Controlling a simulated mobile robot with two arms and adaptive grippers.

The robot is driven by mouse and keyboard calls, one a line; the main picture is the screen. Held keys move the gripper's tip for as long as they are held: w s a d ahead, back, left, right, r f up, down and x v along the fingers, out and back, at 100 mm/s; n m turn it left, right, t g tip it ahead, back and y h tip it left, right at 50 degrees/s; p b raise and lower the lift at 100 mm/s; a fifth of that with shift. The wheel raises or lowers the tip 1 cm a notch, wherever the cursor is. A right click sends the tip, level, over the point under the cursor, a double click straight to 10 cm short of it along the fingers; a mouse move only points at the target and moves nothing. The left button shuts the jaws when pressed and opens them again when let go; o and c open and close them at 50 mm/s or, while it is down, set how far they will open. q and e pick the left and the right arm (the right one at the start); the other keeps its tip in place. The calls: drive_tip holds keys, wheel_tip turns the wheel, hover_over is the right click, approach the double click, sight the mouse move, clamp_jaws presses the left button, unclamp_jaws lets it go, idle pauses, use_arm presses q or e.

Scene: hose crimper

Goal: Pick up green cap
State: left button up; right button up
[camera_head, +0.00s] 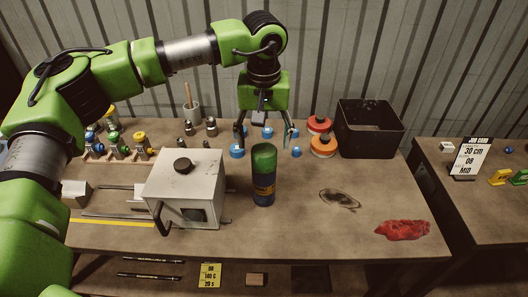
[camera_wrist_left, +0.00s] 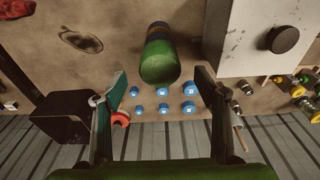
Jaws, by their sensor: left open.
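A dark blue can with a green top (camera_head: 263,158) stands upright on the table near the middle; its green end shows large in the left wrist view (camera_wrist_left: 160,62). Several small blue caps (camera_head: 237,151) sit on the table behind it, and they show in rows in the left wrist view (camera_wrist_left: 163,92). A small green-topped piece (camera_head: 114,137) stands in the rack at the left. My left gripper (camera_head: 265,136) is open and empty, pointing down above the blue caps, behind the can. Its spread fingers also show in the left wrist view (camera_wrist_left: 160,85). My right gripper is out of view.
A grey-white machine box (camera_head: 186,185) stands left of the can. Orange-red rolls (camera_head: 323,146) and a black bin (camera_head: 369,128) stand at the back right. A red rag (camera_head: 402,230) and a dark stain (camera_head: 339,199) lie at the right. The front middle is clear.

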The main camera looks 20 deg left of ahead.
sight(264, 150)
use_arm(q)
drive_tip(key=shift+f, duration=0.3)
drive_tip(key=f+p, duration=0.1)
drive_tip(key=f, duration=0.1)
drive_tip(key=w+f+p, duration=0.1)
drive_tip(key=f+p, duration=0.1)
drive_tip(key=shift+a+f, duration=0.15)
drive_tip(key=shift+f, duration=0.5)
drive_tip(key=c, duration=0.9)
